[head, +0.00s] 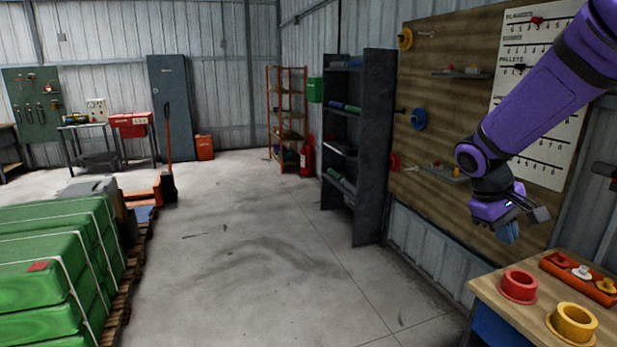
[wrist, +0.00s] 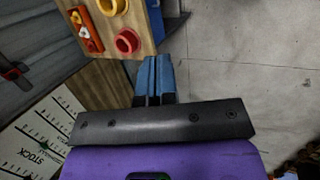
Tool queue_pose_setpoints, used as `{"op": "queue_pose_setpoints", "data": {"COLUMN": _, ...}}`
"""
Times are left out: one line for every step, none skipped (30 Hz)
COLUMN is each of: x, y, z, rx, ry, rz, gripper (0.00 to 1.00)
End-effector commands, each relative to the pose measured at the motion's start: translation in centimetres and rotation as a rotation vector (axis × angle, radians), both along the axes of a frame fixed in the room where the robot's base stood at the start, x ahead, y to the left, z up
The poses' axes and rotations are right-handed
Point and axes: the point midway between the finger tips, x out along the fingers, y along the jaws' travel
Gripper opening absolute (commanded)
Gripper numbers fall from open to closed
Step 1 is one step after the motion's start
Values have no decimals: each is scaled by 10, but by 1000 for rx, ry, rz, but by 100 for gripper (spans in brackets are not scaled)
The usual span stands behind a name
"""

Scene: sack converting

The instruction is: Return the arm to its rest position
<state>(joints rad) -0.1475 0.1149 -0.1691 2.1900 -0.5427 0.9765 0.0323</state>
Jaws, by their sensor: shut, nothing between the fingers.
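My purple arm reaches in from the upper right in the head view. My gripper (head: 509,232) hangs at its end, pointing down, with blue fingers, in front of the wooden wall board (head: 455,205) and above the small bench at lower right. In the wrist view my gripper (wrist: 154,62) shows its blue fingers close together, with nothing held between them. The fingertips are apart from the bench top and from the cups on it.
The bench (head: 510,312) carries a red cup (head: 519,286), a yellow cup (head: 573,322) and an orange tray (head: 603,296) of small pieces. A dark shelf (head: 372,150) stands beyond. Stacked green sacks (head: 50,265) lie on a pallet at left. The middle floor (head: 250,260) is clear.

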Motion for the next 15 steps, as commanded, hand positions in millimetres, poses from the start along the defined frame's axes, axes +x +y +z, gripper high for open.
{"op": "queue_pose_setpoints", "data": {"x": -10, "y": 3, "z": 12, "rx": 27, "ry": -32, "rz": -12, "gripper": 0}}
{"op": "queue_pose_setpoints", "data": {"x": -16, "y": 6, "z": 17, "rx": 44, "ry": -50, "rz": -20, "gripper": 0}}
{"op": "queue_pose_setpoints", "data": {"x": -25, "y": 8, "z": 24, "rx": 66, "ry": -72, "rz": -31, "gripper": 0}}
{"op": "queue_pose_setpoints", "data": {"x": -30, "y": 10, "z": 30, "rx": 82, "ry": -89, "rz": -38, "gripper": 0}}
{"op": "queue_pose_setpoints", "data": {"x": -37, "y": 13, "z": 35, "rx": 98, "ry": -106, "rz": -46, "gripper": 0}}
{"op": "queue_pose_setpoints", "data": {"x": -45, "y": 16, "z": 41, "rx": 119, "ry": -128, "rz": -55, "gripper": 0}}
{"op": "queue_pose_setpoints", "data": {"x": -51, "y": 18, "z": 46, "rx": 135, "ry": -145, "rz": -61, "gripper": 0}}
{"op": "queue_pose_setpoints", "data": {"x": -58, "y": 20, "z": 51, "rx": 151, "ry": -162, "rz": -68, "gripper": 0}}
{"op": "queue_pose_setpoints", "data": {"x": -66, "y": 24, "z": 57, "rx": 172, "ry": -183, "rz": -77, "gripper": 0}}
{"op": "queue_pose_setpoints", "data": {"x": -72, "y": 26, "z": 61, "rx": 187, "ry": -201, "rz": -83, "gripper": 0}}
{"op": "queue_pose_setpoints", "data": {"x": -79, "y": 28, "z": 65, "rx": 202, "ry": -217, "rz": -89, "gripper": 0}}
{"op": "queue_pose_setpoints", "data": {"x": -88, "y": 31, "z": 70, "rx": 223, "ry": -240, "rz": -97, "gripper": 0}}
{"op": "queue_pose_setpoints", "data": {"x": -94, "y": 34, "z": 74, "rx": 237, "ry": -257, "rz": -102, "gripper": 0}}
{"op": "queue_pose_setpoints", "data": {"x": -101, "y": 36, "z": 77, "rx": 253, "ry": -274, "rz": -108, "gripper": 0}}
{"op": "queue_pose_setpoints", "data": {"x": -109, "y": 39, "z": 82, "rx": 272, "ry": -297, "rz": -114, "gripper": 0}}
